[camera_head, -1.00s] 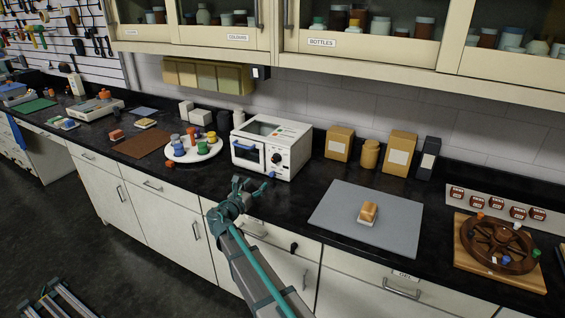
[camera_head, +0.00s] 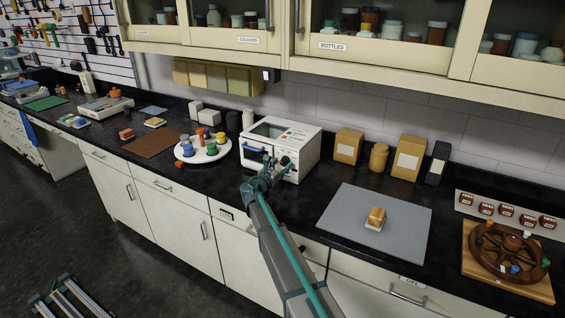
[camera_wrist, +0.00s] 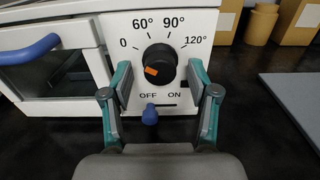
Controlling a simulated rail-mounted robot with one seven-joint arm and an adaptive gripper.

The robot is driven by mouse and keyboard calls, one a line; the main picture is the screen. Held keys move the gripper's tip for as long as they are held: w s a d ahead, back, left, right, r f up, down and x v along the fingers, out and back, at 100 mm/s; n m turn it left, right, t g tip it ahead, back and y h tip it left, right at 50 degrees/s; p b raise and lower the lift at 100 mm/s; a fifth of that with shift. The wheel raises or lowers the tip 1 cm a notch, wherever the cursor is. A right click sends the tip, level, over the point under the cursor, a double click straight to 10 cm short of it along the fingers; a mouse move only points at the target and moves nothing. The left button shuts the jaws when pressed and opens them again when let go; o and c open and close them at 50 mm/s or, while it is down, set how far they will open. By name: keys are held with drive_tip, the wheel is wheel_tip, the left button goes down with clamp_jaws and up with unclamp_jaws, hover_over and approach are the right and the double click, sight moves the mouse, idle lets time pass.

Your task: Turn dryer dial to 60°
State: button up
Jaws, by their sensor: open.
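The dryer (camera_head: 285,130) is a white box on the black counter with a blue door handle. In the wrist view its front panel (camera_wrist: 205,22) carries a black round dial (camera_wrist: 165,58) with an orange mark (camera_wrist: 151,71) on its lower left face. The labels 0, 60°, 90° and 120° arc above the dial. My gripper (camera_wrist: 160,72) is open, its fingers left and right of the dial with gaps visible; contact is not visible.
A blue switch (camera_wrist: 150,115) sits below the dial near OFF, between the fingers. The blue door handle (camera_wrist: 30,48) juts out at left. A round white tray (camera_head: 186,154) with colored jars stands left of the dryer. A grey mat (camera_head: 350,215) with a small block lies right.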

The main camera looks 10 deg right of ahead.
drive_tip(key=shift+w+d, duration=0.3)
drive_tip(key=shift+w, duration=0.1)
drive_tip(key=c, duration=1.1)
drive_tip(key=shift+c, duration=0.2)
